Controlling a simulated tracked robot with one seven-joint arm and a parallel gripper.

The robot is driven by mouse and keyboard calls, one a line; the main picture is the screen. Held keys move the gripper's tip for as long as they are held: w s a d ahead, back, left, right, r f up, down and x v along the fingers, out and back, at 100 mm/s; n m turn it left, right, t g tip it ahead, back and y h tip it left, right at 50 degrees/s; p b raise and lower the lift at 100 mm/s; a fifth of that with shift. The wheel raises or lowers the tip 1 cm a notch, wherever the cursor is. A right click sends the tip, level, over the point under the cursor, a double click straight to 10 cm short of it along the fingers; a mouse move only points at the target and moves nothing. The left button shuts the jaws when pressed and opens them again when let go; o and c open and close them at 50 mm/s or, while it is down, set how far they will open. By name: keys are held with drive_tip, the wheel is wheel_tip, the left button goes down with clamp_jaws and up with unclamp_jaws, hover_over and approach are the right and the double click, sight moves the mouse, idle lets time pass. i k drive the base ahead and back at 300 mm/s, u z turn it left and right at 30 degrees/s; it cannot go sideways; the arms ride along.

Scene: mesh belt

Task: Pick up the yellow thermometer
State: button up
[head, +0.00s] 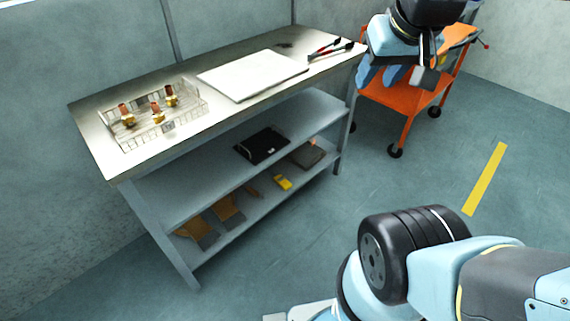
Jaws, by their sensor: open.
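The yellow thermometer (283,183) appears to be the small yellow item lying on the bottom shelf of the workbench, near its front edge. It is small in view, so its details are unclear. My gripper (411,77) is at the upper right, in front of the orange cart and well apart from the yellow item. It is open, with nothing seen between its fingers; part of it is hard to make out against my blue arm parts.
The workbench (132,162) carries a wire basket (190,124) with several brass-and-red fittings, a white board (250,75) and red-handled pliers (330,48). A black tray (262,146) lies on the middle shelf. An orange cart (397,98) stands behind. Floor before the bench is clear.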

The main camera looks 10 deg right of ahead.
sight(280, 179)
drive_tip(key=u, duration=0.85)
drive_tip(key=i, duration=0.1)
drive_tip(key=z, duration=2.7)
drive_tip(key=k, duration=1.25)
drive_tip(key=u, duration=0.65)
drive_tip(key=i, duration=1)
drive_tip(key=u, duration=0.1)
